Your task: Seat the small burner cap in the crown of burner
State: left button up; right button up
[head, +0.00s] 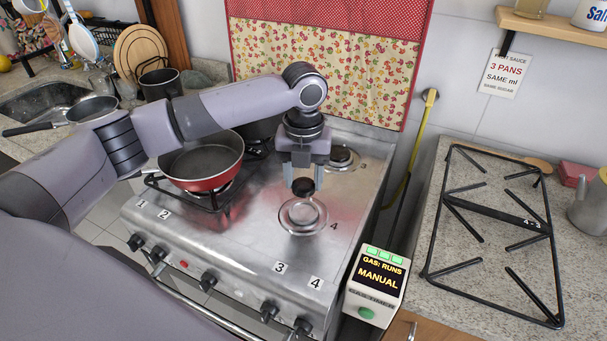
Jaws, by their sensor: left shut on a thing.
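My left gripper (304,179) points down over the right side of the stove and is shut on a small dark round burner cap (303,187). The cap sits between the fingertips. Below it is the front right burner (303,216), a pale round crown in a wide shallow ring, with a "4" printed beside it. My right gripper is not in view.
A red pan (203,166) stands on the left burners. The back right burner (342,158) is bare of a grate. A black grate (495,222) lies on the right counter. A gas timer (375,287) reading "MANUAL" is at the stove's front right corner.

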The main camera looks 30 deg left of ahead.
pick_arm(q)
jog(key=shift+f+b, duration=0.5)
jog(key=shift+f, duration=2)
jog(key=shift+f+p, duration=0.5)
jog(key=shift+f, duration=0.1)
jog(key=o, duration=1.5)
jog(key=shift+r, duration=3.5)
